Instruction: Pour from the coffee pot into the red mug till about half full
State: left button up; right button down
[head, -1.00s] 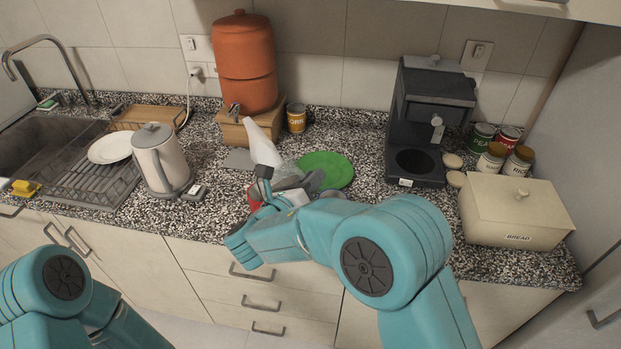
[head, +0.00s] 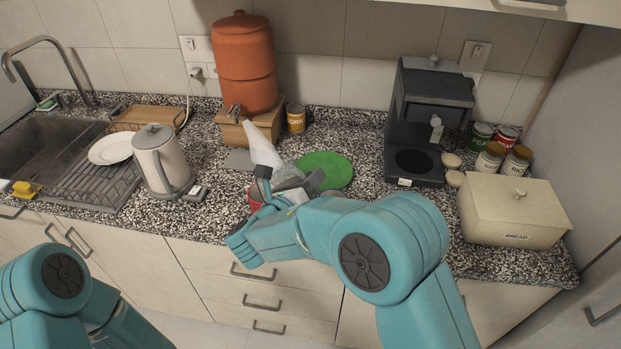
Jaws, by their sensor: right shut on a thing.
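The red mug (head: 254,197) stands near the counter's front edge, mostly hidden behind my right gripper. My right gripper (head: 288,185) is over and beside it, shut on what looks like the coffee pot (head: 286,171). Only a clear, greyish part of the pot shows behind the fingers, and it seems tilted. The pot's spout, its handle, the mug's inside and any liquid are hidden. I cannot tell whether pot and mug touch. My left arm shows at the lower left, but its gripper is out of view.
A green plate (head: 328,168) lies right behind the right gripper, with a white cone-shaped thing (head: 262,146) at its left. A kettle (head: 160,160) stands left. The coffee machine (head: 428,125) and bread box (head: 515,210) are right. Bare counter lies between plate and machine.

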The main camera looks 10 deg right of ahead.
pick_arm(q)
jog(key=shift+w+a+r+p, duration=0.15)
jog(key=shift+a+r+p, duration=0.1)
jog(key=shift+r+p, duration=0.3)
jog(key=shift+w+a+r+p, duration=0.1)
jog(key=shift+a+r+p, duration=0.2)
jog(key=shift+r+p, duration=0.25)
jog(key=shift+w+a+r+p, duration=0.15)
jog(key=shift+a+r+p, duration=0.1)
jog(key=shift+r+p, duration=0.3)
pick_arm(e)
jog(key=shift+w+a+r+n, duration=0.35)
jog(key=shift+r+n, duration=0.1)
jog(key=shift+n, duration=0.25)
dwell(1.0)
pick_arm(q)
jog(key=shift+w+a+r, duration=0.15)
jog(key=shift+w+r, duration=0.05)
jog(key=shift+w, duration=0.25)
pick_arm(e)
jog(key=shift+w+a+f+n+g, duration=0.1)
jog(key=shift+w+f+n+g, duration=0.1)
jog(key=shift+n+g, duration=0.1)
pick_arm(q)
jog(key=shift+w+a, duration=0.15)
jog(key=shift+w, duration=0.05)
pick_arm(e)
jog(key=shift+a+f, duration=0.1)
jog(key=shift+a, duration=0.05)
